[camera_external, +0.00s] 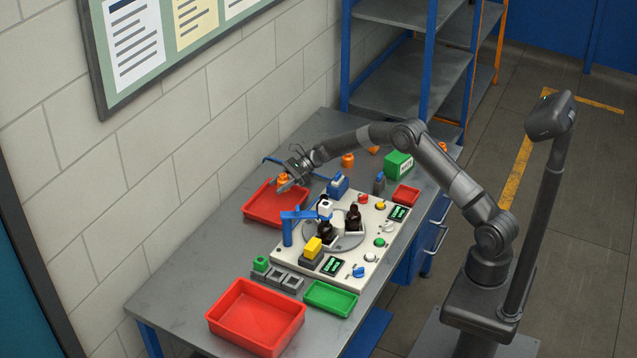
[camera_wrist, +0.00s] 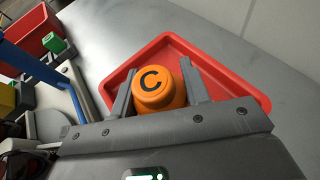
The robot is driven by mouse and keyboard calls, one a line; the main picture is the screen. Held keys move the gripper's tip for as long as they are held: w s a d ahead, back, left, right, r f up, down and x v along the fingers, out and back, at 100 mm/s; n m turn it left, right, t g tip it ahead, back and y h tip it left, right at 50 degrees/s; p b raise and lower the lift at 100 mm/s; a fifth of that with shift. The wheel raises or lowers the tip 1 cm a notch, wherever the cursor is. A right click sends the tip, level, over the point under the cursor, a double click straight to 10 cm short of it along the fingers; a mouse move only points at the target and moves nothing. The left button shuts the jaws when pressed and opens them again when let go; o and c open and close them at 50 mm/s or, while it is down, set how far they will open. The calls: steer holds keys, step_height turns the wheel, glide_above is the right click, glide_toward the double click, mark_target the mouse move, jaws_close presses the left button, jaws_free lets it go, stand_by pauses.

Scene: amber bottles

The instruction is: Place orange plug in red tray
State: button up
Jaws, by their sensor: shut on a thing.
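The orange plug (camera_wrist: 158,90), marked with a black C on its top, is between the two fingers of my gripper (camera_wrist: 160,88) in the wrist view. My gripper is shut on it. The plug also shows in the external view (camera_external: 283,179), partly hidden by the fingers. The red tray (camera_wrist: 215,61) lies right behind and under the plug in the wrist view. In the external view my gripper (camera_external: 284,184) is over the far part of the red tray (camera_external: 262,217) near the wall. I cannot tell whether the plug touches the tray floor.
A white board (camera_external: 372,268) with a turntable, brown bottles (camera_external: 354,218) and a blue arch (camera_external: 288,230) stands right of the tray. Other orange plugs (camera_external: 347,160) stand farther back. A larger red tray (camera_external: 257,318) and a green tray (camera_external: 331,299) are at the near end.

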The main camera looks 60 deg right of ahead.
mark_target(272, 207)
steer(key=x, duration=0.4)
steer(key=shift+a+f, duration=0.1)
steer(key=shift+f, duration=2.2)
steer(key=shift+f, duration=0.2)
steer(key=o, duration=1)
steer(key=shift+r, duration=0.1)
